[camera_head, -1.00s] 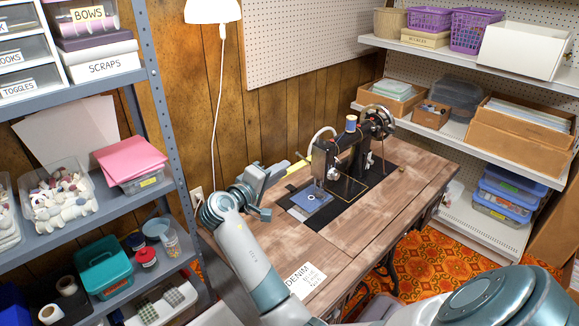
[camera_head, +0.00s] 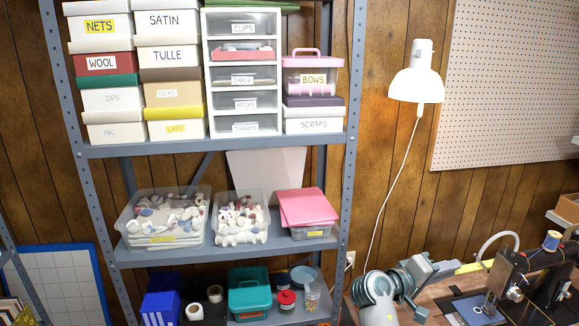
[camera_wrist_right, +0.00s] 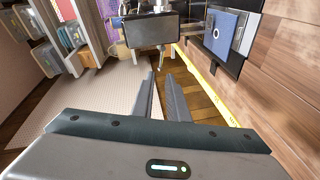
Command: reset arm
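My right gripper (camera_head: 436,270) is at the lower right of the head view, beyond the grey and teal wrist. It is over the back left part of the wooden sewing table, left of the black sewing machine (camera_head: 535,280), and appears apart from it. In the right wrist view the two dark fingers (camera_wrist_right: 159,75) stand apart with a gap between them and nothing held. A blue fabric piece (camera_head: 474,309) lies by the machine; it also shows in the wrist view (camera_wrist_right: 223,30). My left gripper is not in view.
A grey metal shelf (camera_head: 215,150) with labelled boxes, drawers and bins fills the left and middle. A white lamp (camera_head: 416,84) with a hanging cord is on the wood-panelled wall above my right wrist. A pegboard (camera_head: 505,90) is at upper right.

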